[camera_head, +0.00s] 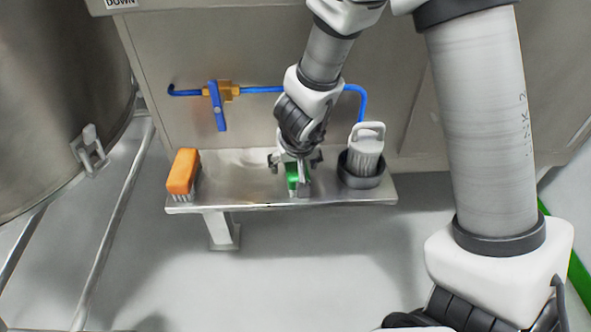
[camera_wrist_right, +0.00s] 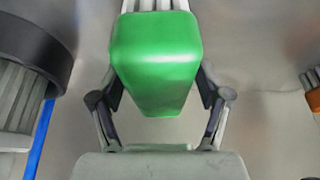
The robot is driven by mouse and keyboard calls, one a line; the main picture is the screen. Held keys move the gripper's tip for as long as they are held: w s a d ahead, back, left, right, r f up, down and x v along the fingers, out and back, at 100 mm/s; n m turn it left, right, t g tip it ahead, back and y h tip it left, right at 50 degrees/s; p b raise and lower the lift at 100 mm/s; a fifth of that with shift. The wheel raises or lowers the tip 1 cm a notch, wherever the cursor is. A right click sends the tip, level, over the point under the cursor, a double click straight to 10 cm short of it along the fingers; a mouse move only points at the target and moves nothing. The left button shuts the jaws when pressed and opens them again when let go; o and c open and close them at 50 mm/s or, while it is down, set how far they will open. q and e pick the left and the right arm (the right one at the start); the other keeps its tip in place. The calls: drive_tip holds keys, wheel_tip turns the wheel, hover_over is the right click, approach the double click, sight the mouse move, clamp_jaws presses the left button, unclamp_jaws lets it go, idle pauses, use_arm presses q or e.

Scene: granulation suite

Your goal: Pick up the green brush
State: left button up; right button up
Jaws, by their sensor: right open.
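The green brush (camera_head: 292,176) stands on the steel shelf (camera_head: 240,200), mostly hidden under my right gripper in the head view. In the right wrist view the green brush (camera_wrist_right: 157,60) fills the upper middle, with pale bristles at the top edge. My right gripper (camera_head: 296,163) is over the brush from above. In the wrist view the fingers of my right gripper (camera_wrist_right: 160,100) are open, one on each side of the green block. Whether the fingers touch it I cannot tell. My left gripper is not in view.
An orange brush (camera_head: 182,171) stands at the shelf's left end. A white-handled brush (camera_head: 366,148) sits in a dark round holder (camera_head: 361,179) close to the right of my gripper. A blue hose with a blue valve handle (camera_head: 217,106) runs along the wall behind.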

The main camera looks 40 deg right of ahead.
drive_tip(key=shift+f, duration=0.3)
drive_tip(key=c, duration=1.3)
